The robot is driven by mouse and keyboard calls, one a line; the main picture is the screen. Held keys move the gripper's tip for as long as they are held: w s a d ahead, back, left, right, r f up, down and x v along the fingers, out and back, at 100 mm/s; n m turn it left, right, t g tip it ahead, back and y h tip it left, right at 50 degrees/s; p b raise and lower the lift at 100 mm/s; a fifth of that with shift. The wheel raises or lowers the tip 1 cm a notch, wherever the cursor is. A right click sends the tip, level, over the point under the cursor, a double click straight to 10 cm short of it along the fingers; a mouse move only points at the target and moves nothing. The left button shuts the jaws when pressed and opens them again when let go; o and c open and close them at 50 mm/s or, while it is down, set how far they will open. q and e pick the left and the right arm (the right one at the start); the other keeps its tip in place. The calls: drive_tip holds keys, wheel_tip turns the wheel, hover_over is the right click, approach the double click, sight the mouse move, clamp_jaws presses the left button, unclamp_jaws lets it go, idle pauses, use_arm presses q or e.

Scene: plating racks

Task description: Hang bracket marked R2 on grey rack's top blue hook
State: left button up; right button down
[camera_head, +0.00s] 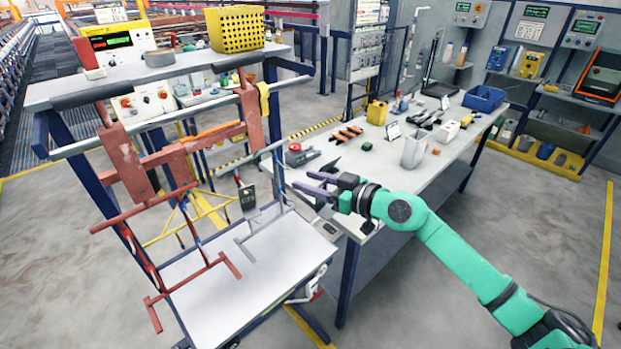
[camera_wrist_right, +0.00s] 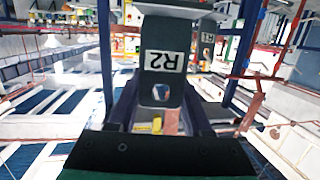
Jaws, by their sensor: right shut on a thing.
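The bracket marked R2 (camera_wrist_right: 163,62) is a dark plate with a white label and a round hole, held between the fingers of my right gripper (camera_wrist_right: 160,108). In the head view the right gripper (camera_head: 316,184) is at the near left edge of the workbench, pointing left toward the grey rack (camera_head: 281,180). The held bracket is hard to make out there. A dark bracket with a pale label (camera_head: 247,197) hangs at the grey rack, left of the gripper. I cannot clearly make out the top blue hook. My left gripper is not in view.
A red rack (camera_head: 128,165) hangs left of the grey rack, from the same frame. A white tray (camera_head: 225,285) lies below both. Open space separates the gripper from the grey rack.

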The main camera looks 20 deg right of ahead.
drive_tip(key=w+d+r+p+x, duration=0.1)
drive_tip(key=p+x, duration=0.2)
drive_tip(key=x, duration=0.5)
drive_tip(key=shift+w+a, duration=0.2)
drive_tip(key=shift+w, duration=0.05)
drive_tip(key=shift+w+a, duration=0.1)
drive_tip(key=shift+w, duration=0.15)
idle(0.4)
drive_tip(key=shift+w+a, duration=0.3)
drive_tip(key=shift+w, duration=0.4)
drive_tip(key=shift+f, duration=0.1)
drive_tip(key=shift+w+a+f, duration=0.2)
drive_tip(key=shift+w+f, duration=0.1)
drive_tip(key=shift+w, duration=0.2)
drive_tip(key=shift+f, duration=0.1)
